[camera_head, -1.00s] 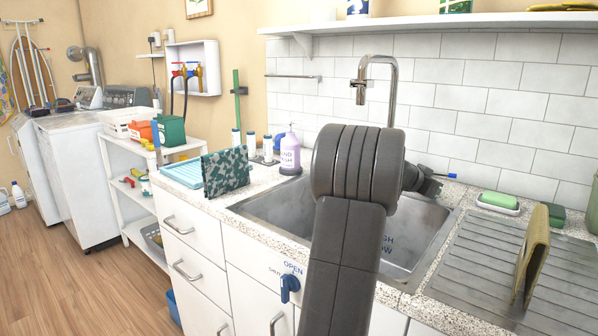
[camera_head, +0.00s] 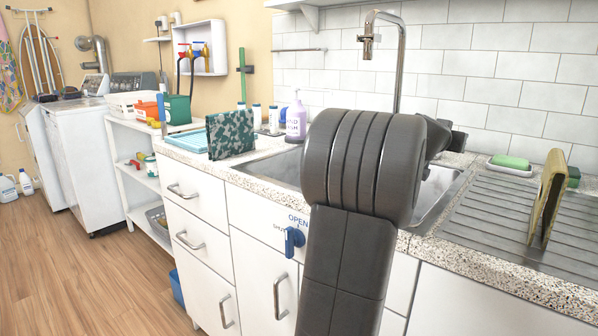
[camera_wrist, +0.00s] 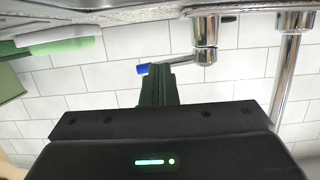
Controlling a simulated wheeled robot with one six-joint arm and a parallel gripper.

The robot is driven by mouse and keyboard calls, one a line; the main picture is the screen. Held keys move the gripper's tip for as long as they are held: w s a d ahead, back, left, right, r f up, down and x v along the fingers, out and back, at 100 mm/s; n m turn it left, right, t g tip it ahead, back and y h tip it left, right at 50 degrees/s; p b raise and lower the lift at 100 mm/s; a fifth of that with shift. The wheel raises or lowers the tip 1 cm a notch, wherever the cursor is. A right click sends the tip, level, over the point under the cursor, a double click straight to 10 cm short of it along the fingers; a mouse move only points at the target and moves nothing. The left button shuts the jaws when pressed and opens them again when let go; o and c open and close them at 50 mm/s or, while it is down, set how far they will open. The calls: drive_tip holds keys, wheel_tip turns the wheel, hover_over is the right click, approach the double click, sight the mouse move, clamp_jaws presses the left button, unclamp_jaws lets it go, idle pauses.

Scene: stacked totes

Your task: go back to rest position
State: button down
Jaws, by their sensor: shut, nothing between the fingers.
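My gripper (camera_wrist: 158,78) shows in the wrist view as narrow dark fingers, shut together with nothing between them. In the head view, my dark grey arm hides most of it; only a dark part (camera_head: 446,141) shows to the right of the arm, above the sink's right side. A thin blue-tipped piece (camera_wrist: 143,68) shows beside the fingertips in the wrist view; I cannot tell whether it touches them. The metal sink (camera_head: 270,169) is partly hidden behind my arm.
The chrome tap (camera_head: 401,62) rises behind my arm. A green sponge (camera_head: 510,161) on a dish and an upright tan board (camera_head: 547,198) stand at right. Wood floor (camera_head: 90,270) is open at lower left.

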drive_tip(key=shift+s+a+r+t+b, duration=0.1)
drive_tip(key=shift+s+t+b, duration=0.2)
drive_tip(key=shift+b, duration=0.15)
drive_tip(key=b+v, duration=0.1)
drive_tip(key=v, duration=0.9)
drive_tip(key=shift+w+r+n, duration=0.15)
drive_tip(key=shift+r+n, duration=0.1)
drive_tip(key=shift+n, duration=0.05)
drive_tip(key=shift+a, duration=0.1)
